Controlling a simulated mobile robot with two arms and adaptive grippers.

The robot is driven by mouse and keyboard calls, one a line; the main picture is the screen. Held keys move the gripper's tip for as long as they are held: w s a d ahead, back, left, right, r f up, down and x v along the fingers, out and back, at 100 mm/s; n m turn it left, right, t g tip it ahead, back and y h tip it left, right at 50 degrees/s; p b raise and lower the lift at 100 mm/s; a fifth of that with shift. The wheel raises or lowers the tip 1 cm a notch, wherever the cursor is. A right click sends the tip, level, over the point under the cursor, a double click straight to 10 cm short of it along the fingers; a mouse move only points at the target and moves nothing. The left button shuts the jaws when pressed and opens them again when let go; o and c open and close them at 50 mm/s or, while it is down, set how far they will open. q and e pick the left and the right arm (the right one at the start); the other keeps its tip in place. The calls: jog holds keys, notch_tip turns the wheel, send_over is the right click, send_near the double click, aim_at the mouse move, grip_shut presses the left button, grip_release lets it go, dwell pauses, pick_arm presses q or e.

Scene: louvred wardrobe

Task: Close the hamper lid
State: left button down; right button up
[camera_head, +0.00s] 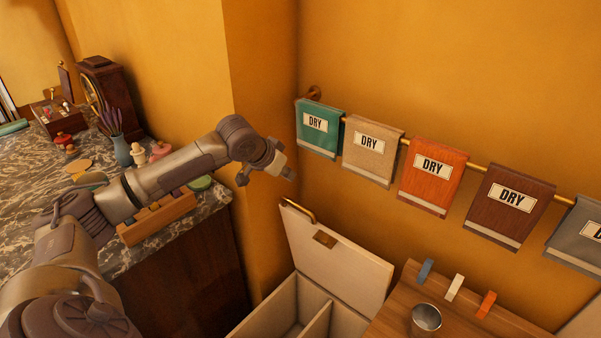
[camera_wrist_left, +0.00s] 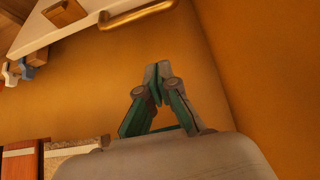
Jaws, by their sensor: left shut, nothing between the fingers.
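The hamper (camera_head: 291,305) is a pale box with compartments at the bottom centre of the head view. Its lid (camera_head: 338,262) stands raised, open, with a brass handle (camera_head: 297,210) at its upper edge and a small brown plate on its face. My left gripper (camera_head: 287,173) is shut and empty, in the air above the lid's upper left corner, apart from it. In the left wrist view my closed fingers (camera_wrist_left: 157,72) show with the lid (camera_wrist_left: 52,28) and its brass handle (camera_wrist_left: 137,14) beyond, at the upper left. My right gripper is not in view.
A marble counter (camera_head: 30,195) with a vase, clock and small items lies left, under my left arm. Several "DRY" towels hang on a brass rail (camera_head: 404,141) along the wall. A wooden top (camera_head: 450,322) with coloured pegs and a metal cup (camera_head: 426,318) stands right of the hamper.

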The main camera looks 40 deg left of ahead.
pick_arm(q)
jog(key=p, duration=0.3)
send_over(295, 210)
jog(key=f, duration=0.8)
jog(key=shift+w+f, duration=0.15)
jog(key=shift+w, duration=0.15)
jog(key=shift+s+a+f, duration=0.1)
jog(key=shift+s, duration=0.35)
jog(key=shift+w+f, duration=0.1)
